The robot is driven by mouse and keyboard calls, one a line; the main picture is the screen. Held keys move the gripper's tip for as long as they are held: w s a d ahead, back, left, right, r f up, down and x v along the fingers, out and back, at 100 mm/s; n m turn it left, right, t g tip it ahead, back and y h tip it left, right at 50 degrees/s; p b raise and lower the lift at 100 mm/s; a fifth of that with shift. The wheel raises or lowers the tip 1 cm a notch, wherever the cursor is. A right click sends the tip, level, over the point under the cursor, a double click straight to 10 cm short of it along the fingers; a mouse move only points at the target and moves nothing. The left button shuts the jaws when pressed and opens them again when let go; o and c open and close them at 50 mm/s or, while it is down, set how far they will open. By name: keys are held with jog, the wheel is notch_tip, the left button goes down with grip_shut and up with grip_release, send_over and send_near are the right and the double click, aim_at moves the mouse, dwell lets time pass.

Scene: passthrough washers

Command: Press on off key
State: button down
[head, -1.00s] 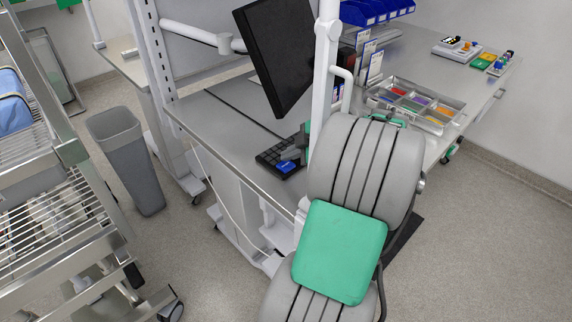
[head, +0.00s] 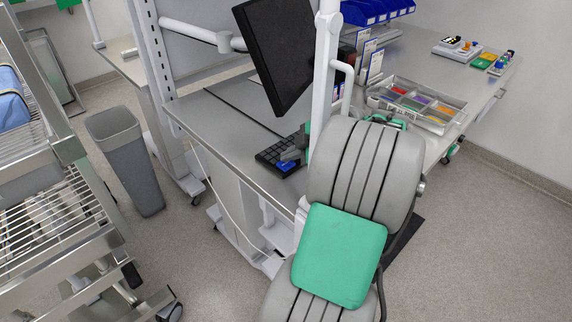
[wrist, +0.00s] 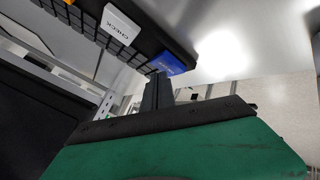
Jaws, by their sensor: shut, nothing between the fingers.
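A black keyboard (head: 270,154) lies at the front edge of the grey desk, below the monitor. A blue key (head: 285,166) sits at its near right end; it also shows in the wrist view (wrist: 173,63), where its lettering is too small to read. A white key labelled CHECK (wrist: 121,24) sits farther along the keyboard. My gripper (wrist: 157,92) is shut and empty. In the wrist view its fingertips are right at the blue key; I cannot tell whether they touch it. In the head view, my arm hides most of the gripper (head: 294,155).
The black monitor (head: 277,50) and its white post (head: 325,70) stand close to my arm. A metal tray (head: 417,105) with coloured compartments lies to the right. A grey bin (head: 126,160) and a wire rack (head: 50,220) stand left. Floor is open at right.

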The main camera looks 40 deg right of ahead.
aim_at(289, 164)
jog(key=shift+f+b, duration=0.45)
jog(key=shift+b, duration=0.15)
dwell(0.5)
dwell(0.3)
jog(key=shift+r+p, duration=0.4)
jog(key=shift+r, duration=0.5)
jog(key=shift+r+p, duration=1.35)
jog(key=shift+r, duration=1.15)
jog(key=shift+r, duration=0.1)
